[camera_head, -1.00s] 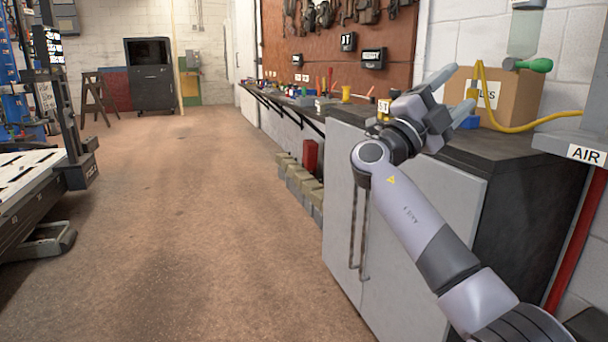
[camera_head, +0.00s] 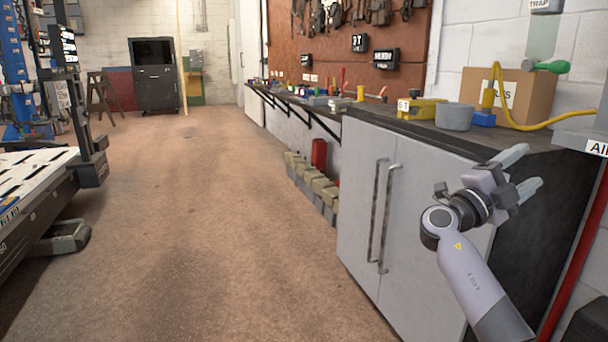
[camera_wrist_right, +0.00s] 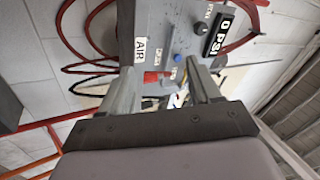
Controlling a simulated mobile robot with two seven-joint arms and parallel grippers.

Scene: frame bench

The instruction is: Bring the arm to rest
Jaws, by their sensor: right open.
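My right arm comes in from the lower right of the head view. Its gripper (camera_head: 526,170) is in front of the grey cabinet's right end, near the level of the dark countertop. The gripper is open, with its two light grey fingers apart and nothing between them. In the right wrist view the two fingers (camera_wrist_right: 163,92) point toward a grey panel marked AIR, with an empty gap between them. My left gripper shows in neither view.
The grey cabinet (camera_head: 380,210) carries a grey cup (camera_head: 455,117), a yellow device (camera_head: 420,108) and a cardboard box (camera_head: 515,96). The AIR panel (camera_wrist_right: 180,40) has red hoses beside it. A lift (camera_head: 40,200) stands at left. The floor (camera_head: 200,220) between is clear.

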